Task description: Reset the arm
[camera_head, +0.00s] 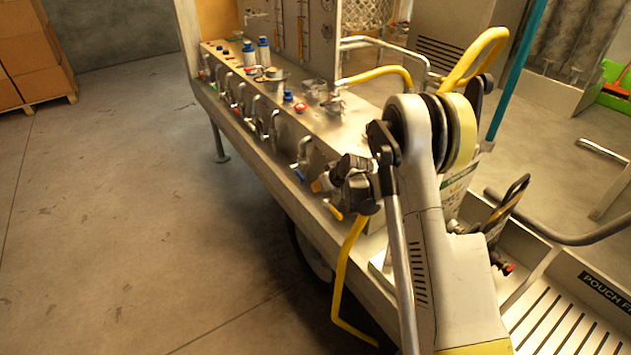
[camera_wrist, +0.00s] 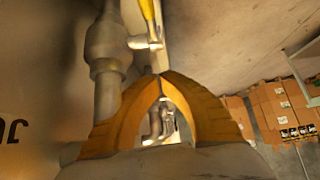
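My gripper (camera_wrist: 160,76) shows in the wrist view as two orange-yellow fingers arching together. Their tips meet, and the opening beneath them holds nothing that I can make out. In the head view my gripper (camera_head: 320,185) is small and partly hidden by dark wrist parts, beside the front edge of the metal panel (camera_head: 235,85). My arm rises at the right centre of that view and bends down to the gripper. A grey pipe fitting (camera_wrist: 107,45) is close to the left of the fingers in the wrist view; I cannot tell whether they touch.
The panel carries several handles, blue-capped fittings (camera_head: 263,50) and a red knob (camera_head: 300,107). A bent yellow bar (camera_head: 342,270) stands below the gripper. A slatted tray (camera_head: 560,325) is at the lower right. Open concrete floor (camera_head: 110,200) fills the left, with stacked boxes (camera_head: 30,50) beyond.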

